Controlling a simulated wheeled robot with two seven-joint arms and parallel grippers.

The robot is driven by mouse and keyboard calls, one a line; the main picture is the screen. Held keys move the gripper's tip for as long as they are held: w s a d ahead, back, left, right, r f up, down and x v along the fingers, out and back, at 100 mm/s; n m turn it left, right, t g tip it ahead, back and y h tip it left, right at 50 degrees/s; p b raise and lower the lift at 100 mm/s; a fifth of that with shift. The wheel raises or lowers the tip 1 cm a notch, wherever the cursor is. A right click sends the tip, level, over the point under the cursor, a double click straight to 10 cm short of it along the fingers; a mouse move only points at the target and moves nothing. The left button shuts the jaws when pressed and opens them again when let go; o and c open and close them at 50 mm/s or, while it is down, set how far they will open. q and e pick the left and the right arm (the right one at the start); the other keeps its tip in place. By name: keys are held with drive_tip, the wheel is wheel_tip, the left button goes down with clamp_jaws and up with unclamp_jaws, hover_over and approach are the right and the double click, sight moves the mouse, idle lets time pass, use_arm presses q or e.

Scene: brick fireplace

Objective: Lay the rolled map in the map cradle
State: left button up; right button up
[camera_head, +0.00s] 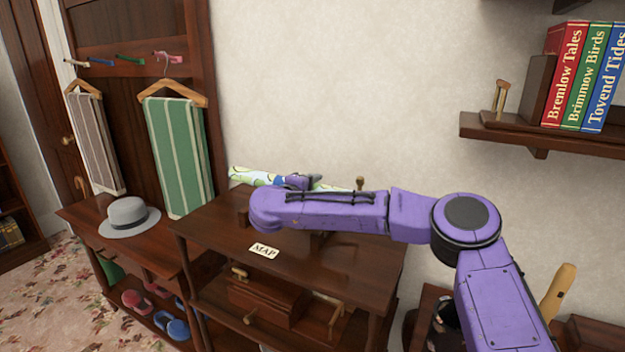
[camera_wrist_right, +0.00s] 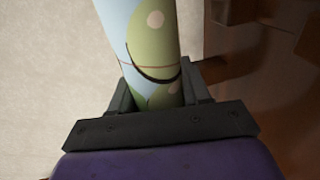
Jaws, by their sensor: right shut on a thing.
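The rolled map (camera_head: 255,177), pale blue and green, shows above the back of the dark wooden table, partly hidden behind my right arm. My right gripper (camera_head: 302,181) is shut on the map. In the right wrist view the map (camera_wrist_right: 152,40) stands out from between the two fingers of the gripper (camera_wrist_right: 158,92). Parts of what looks like the map cradle (camera_head: 243,217) show on the tabletop; my arm covers most of it. I cannot tell whether the map touches it. My left gripper is not in view.
A card reading MAP (camera_head: 263,251) lies on the tabletop (camera_head: 222,238). A grey hat (camera_head: 129,215) sits on the lower bench at left. Striped towels (camera_head: 178,155) hang behind. A book shelf (camera_head: 540,135) juts out at upper right.

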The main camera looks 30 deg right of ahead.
wheel_tip(320, 180, down, 3)
drive_tip(key=shift+w+r+b, duration=0.1)
drive_tip(key=shift+w+b, duration=0.05)
drive_tip(key=shift+b, duration=0.4)
wheel_tip(320, 180, down, 4)
drive_tip(key=b, duration=0.5)
drive_tip(key=shift+r, duration=0.1)
drive_tip(key=shift+f+b, duration=0.4)
drive_tip(key=shift+b, duration=0.3)
drive_tip(key=shift+r, duration=0.1)
drive_tip(key=o, duration=1.2)
drive_tip(key=shift+o, duration=0.2)
